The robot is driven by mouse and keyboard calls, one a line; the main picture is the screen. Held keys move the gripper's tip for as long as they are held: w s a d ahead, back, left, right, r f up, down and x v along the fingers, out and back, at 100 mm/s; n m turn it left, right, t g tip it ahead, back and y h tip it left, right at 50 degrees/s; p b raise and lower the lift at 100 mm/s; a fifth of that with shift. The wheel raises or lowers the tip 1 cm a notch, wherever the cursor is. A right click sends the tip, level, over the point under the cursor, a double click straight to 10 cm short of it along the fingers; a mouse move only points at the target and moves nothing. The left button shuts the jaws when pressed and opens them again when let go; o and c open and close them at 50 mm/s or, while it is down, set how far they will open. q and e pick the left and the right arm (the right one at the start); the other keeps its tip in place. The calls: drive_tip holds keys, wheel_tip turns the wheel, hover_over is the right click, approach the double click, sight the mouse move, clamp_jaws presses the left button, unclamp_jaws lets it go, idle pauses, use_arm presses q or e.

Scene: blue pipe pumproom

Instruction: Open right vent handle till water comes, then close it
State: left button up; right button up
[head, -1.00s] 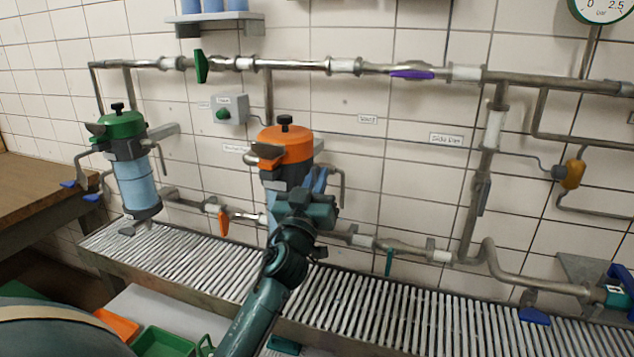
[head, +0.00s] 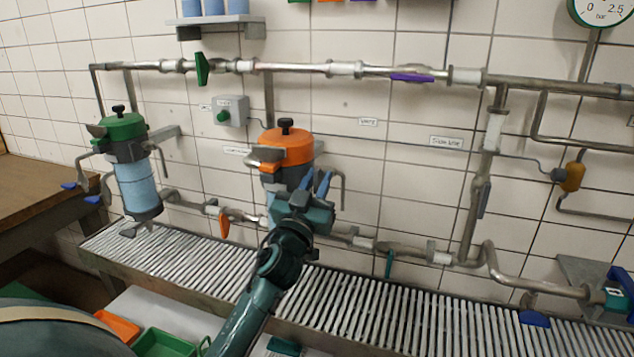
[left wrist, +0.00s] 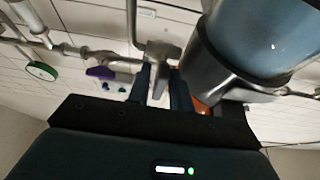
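The right filter housing has an orange lid (head: 287,147) and a black top knob. A grey bent vent tube (head: 342,178) hangs on its right side. My left gripper (head: 317,184) is in front of the housing's right side, just left of this tube, with its two blue fingers apart. In the left wrist view, a grey fitting (left wrist: 163,52) shows beyond and between the fingertips, close to the blue housing bowl (left wrist: 262,35). I cannot tell whether it touches the fingers. No water is visible. My right gripper is not in view.
A green-lidded filter housing (head: 122,127) stands to the left. A steel pipe with an orange lever (head: 224,225) and a teal lever (head: 389,263) runs low along the wall. A slatted drain grating (head: 400,305) lies below, with free room in front.

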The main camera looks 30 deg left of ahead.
use_arm(q)
drive_tip(key=shift+o, duration=1)
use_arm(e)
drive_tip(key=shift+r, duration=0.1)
